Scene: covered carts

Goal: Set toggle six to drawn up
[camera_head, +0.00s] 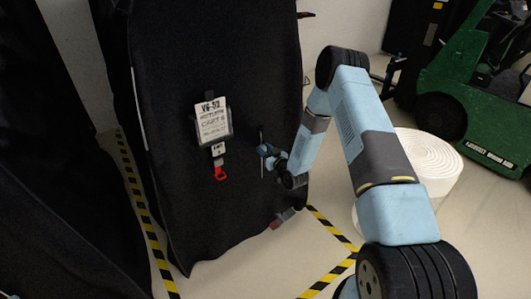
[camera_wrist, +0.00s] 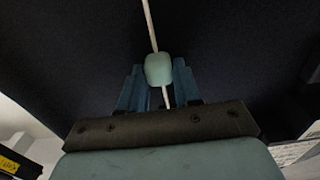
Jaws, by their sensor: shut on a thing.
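Toggle six is a pale green cord toggle (camera_wrist: 158,68) with a thin whitish cord (camera_wrist: 152,25) running through it, above and below. In the wrist view it sits between the two blue fingers of my gripper (camera_wrist: 158,80), which is shut on it. In the head view my gripper (camera_head: 268,153) is at the front of the black covered cart (camera_head: 245,65), right of its label. A thin cord (camera_head: 261,136) shows just above it there. The toggle itself is too small or hidden to make out in the head view.
A white label (camera_head: 212,119) and a red-ended strap (camera_head: 220,172) hang on the cover. Another dark cover (camera_head: 50,190) stands at left. A white roll (camera_head: 430,165) and a green forklift (camera_head: 460,100) are at right. Yellow-black tape (camera_head: 140,205) marks the floor.

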